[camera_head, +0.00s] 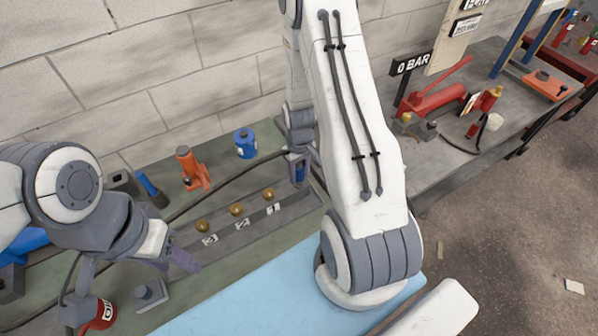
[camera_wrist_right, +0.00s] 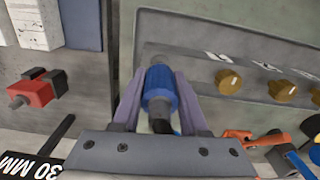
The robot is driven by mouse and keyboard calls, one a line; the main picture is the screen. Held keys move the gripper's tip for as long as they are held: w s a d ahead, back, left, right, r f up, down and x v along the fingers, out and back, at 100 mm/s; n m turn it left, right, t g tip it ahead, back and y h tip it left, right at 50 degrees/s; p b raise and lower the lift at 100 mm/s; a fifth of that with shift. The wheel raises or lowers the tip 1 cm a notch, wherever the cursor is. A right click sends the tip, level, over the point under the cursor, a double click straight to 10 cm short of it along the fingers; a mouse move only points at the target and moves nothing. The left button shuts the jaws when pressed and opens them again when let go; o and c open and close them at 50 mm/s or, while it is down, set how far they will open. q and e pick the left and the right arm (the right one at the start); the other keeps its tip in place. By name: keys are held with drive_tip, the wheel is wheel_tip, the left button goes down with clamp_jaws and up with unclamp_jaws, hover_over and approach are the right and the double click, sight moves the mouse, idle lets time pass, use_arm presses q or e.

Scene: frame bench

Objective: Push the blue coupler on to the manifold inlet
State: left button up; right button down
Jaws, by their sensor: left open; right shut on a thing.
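The blue coupler (camera_wrist_right: 160,92) is gripped between the fingers of my right gripper (camera_wrist_right: 160,88), with a dark hose end below it. In the head view my right gripper (camera_head: 298,168) is at the far right end of the manifold, mostly behind my arm. The manifold (camera_wrist_right: 190,62) is a grey block with brass knobs and white labels; it also shows in the head view (camera_head: 225,238). The coupler's front end points at the manifold's end; whether it touches or sits on the inlet I cannot tell. My left gripper (camera_head: 178,258) is open and empty, near the manifold's left end.
A black hose (camera_head: 225,180) runs behind the manifold. An orange bottle jack (camera_head: 190,167) and a blue canister (camera_head: 245,143) stand by the wall. A red can (camera_head: 102,313) is at lower left.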

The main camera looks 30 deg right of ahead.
drive_tip(key=shift+f+b, duration=0.65)
drive_tip(key=shift+f, duration=0.25)
drive_tip(key=shift+c, duration=1.8)
unclamp_jaws()
wheel_tip(320, 180, up, 10)
drive_tip(key=shift+r+b, duration=0.25)
drive_tip(key=shift+b, duration=0.5)
